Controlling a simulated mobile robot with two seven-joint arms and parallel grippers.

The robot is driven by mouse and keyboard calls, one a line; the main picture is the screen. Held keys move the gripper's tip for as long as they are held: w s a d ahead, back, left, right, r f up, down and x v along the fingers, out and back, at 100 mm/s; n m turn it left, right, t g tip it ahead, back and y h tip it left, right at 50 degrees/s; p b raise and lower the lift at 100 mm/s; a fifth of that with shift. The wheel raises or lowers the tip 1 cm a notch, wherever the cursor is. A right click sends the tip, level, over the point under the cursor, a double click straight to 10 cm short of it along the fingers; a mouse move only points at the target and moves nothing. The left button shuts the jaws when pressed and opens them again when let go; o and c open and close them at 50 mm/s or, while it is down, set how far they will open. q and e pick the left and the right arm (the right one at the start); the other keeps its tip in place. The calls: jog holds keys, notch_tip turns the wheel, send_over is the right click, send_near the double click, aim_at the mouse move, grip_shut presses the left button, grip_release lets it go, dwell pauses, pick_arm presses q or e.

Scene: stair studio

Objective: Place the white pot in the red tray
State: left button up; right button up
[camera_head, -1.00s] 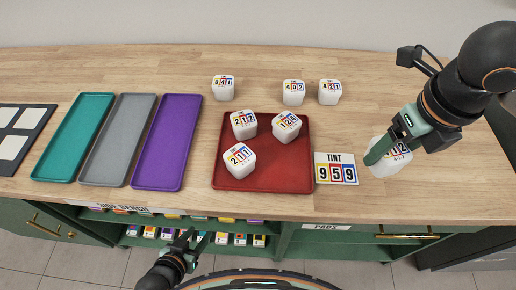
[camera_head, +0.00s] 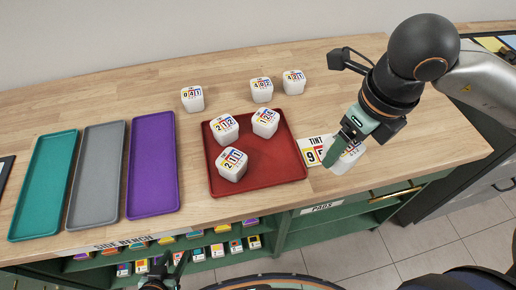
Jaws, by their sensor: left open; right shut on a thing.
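My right gripper (camera_head: 340,147) is shut on a white pot (camera_head: 346,161) with a printed number label. It holds the pot at the right of the red tray (camera_head: 265,180), over or beside the TINT card (camera_head: 311,151); the fingers hide part of the pot and the pot covers part of the card. The red tray holds three white pots: one at the upper left (camera_head: 225,129), one at the upper right (camera_head: 265,123) and one lower left (camera_head: 232,165). The tray's lower right part is bare. My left gripper (camera_head: 166,268) is open and empty, low in front of the bench.
Three more white pots stand behind the tray: 041 (camera_head: 192,98), another (camera_head: 261,90) and a third (camera_head: 293,82). Purple (camera_head: 152,165), grey (camera_head: 96,178) and teal (camera_head: 43,187) trays lie empty at the left. The wood right of the card is clear.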

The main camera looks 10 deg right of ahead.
jog(key=w+a+f, duration=0.4)
jog(key=w+a+f+p, duration=0.1)
jog(key=w+a+f, duration=0.2)
jog(key=w+f, duration=0.1)
jog(key=shift+w+a, duration=0.3)
jog(key=shift+a, duration=0.05)
jog(key=shift+w+a+f, duration=0.3)
jog(key=shift+w+f, duration=0.05)
jog(key=shift+f, duration=0.05)
jog(key=f, duration=0.1)
jog(key=f+p, duration=0.1)
jog(key=f, duration=0.1)
jog(key=shift+w+a+f, duration=0.15)
jog(key=shift+w, duration=0.05)
jog(key=shift+f, duration=0.2)
